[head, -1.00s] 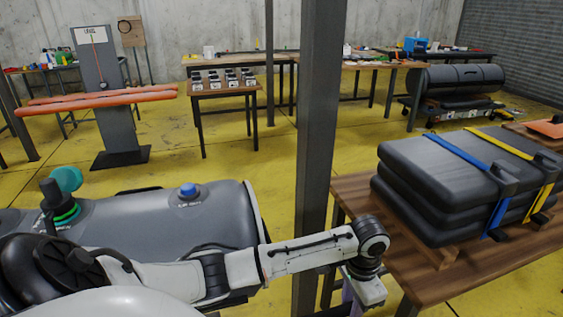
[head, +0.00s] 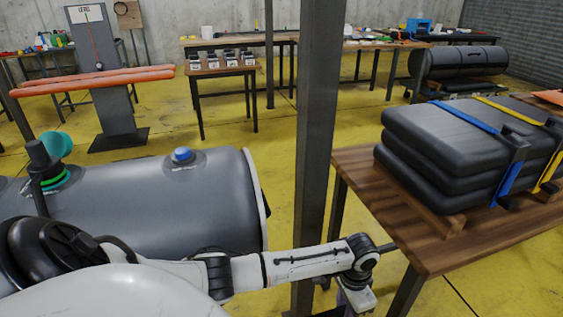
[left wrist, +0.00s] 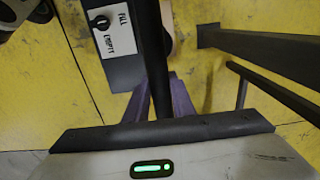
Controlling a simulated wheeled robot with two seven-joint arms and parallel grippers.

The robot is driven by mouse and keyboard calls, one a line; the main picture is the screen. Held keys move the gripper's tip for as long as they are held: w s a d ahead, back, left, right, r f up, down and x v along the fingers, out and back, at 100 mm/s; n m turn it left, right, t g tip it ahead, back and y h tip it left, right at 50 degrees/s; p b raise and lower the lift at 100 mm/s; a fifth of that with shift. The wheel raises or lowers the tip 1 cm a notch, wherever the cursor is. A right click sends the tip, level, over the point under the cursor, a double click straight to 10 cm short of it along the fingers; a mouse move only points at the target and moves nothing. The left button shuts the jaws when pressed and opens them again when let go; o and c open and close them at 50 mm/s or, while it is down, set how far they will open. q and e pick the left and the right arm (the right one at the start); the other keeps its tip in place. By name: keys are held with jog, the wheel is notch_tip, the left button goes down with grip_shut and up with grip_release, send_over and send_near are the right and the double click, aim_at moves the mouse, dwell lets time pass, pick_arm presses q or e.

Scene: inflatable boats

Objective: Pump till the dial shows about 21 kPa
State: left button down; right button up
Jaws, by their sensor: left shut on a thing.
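My left gripper (left wrist: 157,105) is shut on a dark bar (left wrist: 153,60) that runs up through the left wrist view, between purple-grey fingers. Next to the bar is a box with a FILL/EMPTY label (left wrist: 118,28) and a round black knob. A large grey inflated tube (head: 140,215) lies at left. A black fitting with a teal round part (head: 57,145) stands on it, seen side-on; no dial reading is visible. My right gripper is out of view.
A grey post (head: 315,120) stands in the middle. At right a wooden table (head: 385,215) bears stacked black cushions (head: 455,150) with blue and yellow straps. A blue-capped valve (head: 181,155) sits on the tube. Yellow floor (head: 220,125) lies open behind.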

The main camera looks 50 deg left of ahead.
pick_arm(q)
jog(key=shift+s+d, duration=0.1)
jog(key=shift+s, duration=0.05)
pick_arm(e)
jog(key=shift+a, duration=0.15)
pick_arm(q)
jog(key=r+p, duration=0.8)
jog(key=shift+w+r+p, duration=0.3)
jog(key=shift+r+p, duration=0.05)
notch_tip(320, 180, up, 14)
jog(key=shift+a+r, duration=0.2)
jog(key=shift+r, duration=0.05)
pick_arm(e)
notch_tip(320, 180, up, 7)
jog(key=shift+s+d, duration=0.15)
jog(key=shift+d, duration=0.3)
pick_arm(q)
jog(key=shift+f, duration=0.1)
